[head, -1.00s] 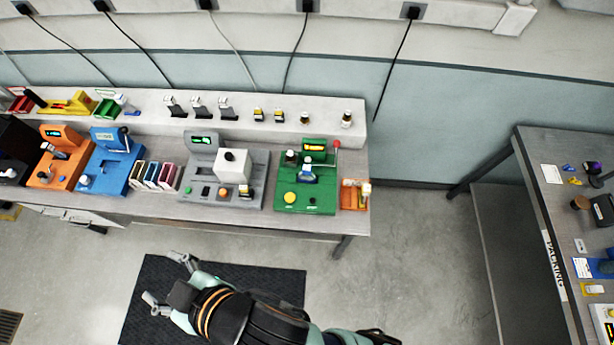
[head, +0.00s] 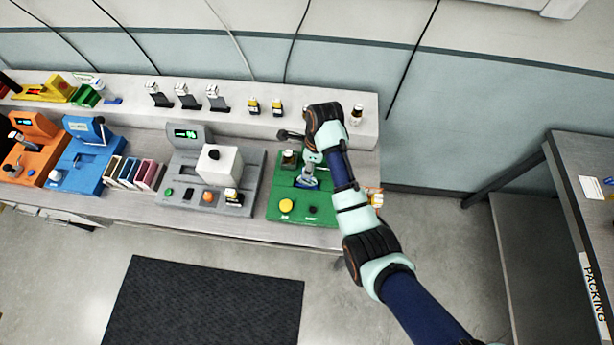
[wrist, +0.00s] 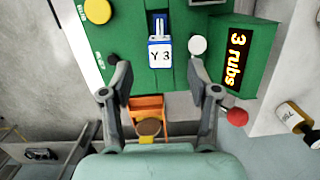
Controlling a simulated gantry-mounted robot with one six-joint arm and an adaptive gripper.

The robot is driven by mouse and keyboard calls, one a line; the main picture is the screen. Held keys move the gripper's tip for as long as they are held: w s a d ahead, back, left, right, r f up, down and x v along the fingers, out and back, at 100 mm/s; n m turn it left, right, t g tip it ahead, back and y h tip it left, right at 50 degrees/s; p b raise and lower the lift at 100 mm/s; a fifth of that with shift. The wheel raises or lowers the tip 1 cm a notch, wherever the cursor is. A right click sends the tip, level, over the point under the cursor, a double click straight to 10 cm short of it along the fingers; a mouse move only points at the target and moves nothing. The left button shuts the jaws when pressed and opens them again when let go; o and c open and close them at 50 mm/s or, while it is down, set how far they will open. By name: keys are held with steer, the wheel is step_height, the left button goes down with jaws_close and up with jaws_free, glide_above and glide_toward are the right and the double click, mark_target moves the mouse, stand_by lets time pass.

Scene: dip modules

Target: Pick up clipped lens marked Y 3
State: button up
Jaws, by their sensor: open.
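The clipped lens marked Y 3 (wrist: 160,53) is a small piece with a white, blue-edged label and a blue clip above it. It sits on the green module (head: 285,210), and in the head view it shows partly beside my arm (head: 308,180). My gripper (wrist: 161,76) is open and empty, its two fingers spread to either side of the label and a little below it in the wrist view. I see no contact with the lens. In the head view, my arm hides most of the gripper above the module.
The module has a display reading "3 rubs" (wrist: 238,60), a white knob (wrist: 197,46), a red ball knob (wrist: 236,117) and a yellow button (wrist: 97,11). A grey module (head: 180,165) stands left.

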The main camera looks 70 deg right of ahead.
steer(key=f, duration=0.6)
steer(key=shift+w+f, duration=0.3)
jaws_close()
